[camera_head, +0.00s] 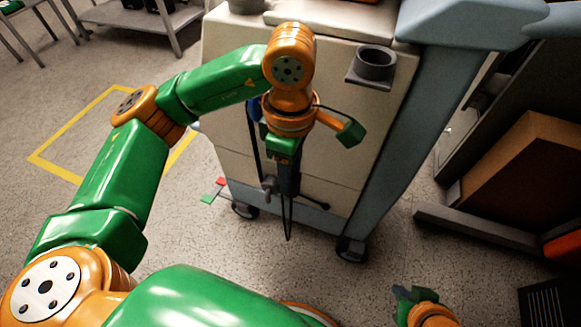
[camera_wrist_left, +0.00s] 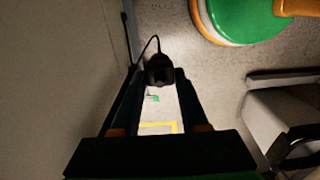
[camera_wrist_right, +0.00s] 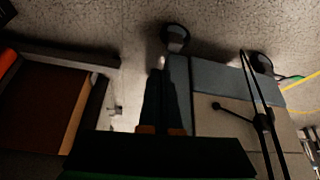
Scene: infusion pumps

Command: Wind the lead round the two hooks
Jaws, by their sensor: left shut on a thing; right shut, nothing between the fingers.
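My left gripper (camera_head: 288,190) points down close in front of the cart's pale panel. In the left wrist view its fingers (camera_wrist_left: 165,85) are shut on a black plug-like piece (camera_wrist_left: 160,70) of the lead, and a thin cable curves from it towards the panel. The lead (camera_head: 288,222) hangs in a narrow loop below the gripper; the right wrist view also shows black strands (camera_wrist_right: 258,100) along the panel. A thin black bar with a round end (camera_head: 325,206), perhaps a hook, sticks out low on the panel. I cannot make out the other hook. My right gripper (camera_head: 408,294) is shut and empty, low in front of the cart.
The cart (camera_head: 330,150) stands on castors, with a grey cup holder (camera_head: 374,66) at its upper right. A brown box (camera_head: 525,160) on a low frame stands to the right. Open floor (camera_head: 390,270) lies in front of the cart.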

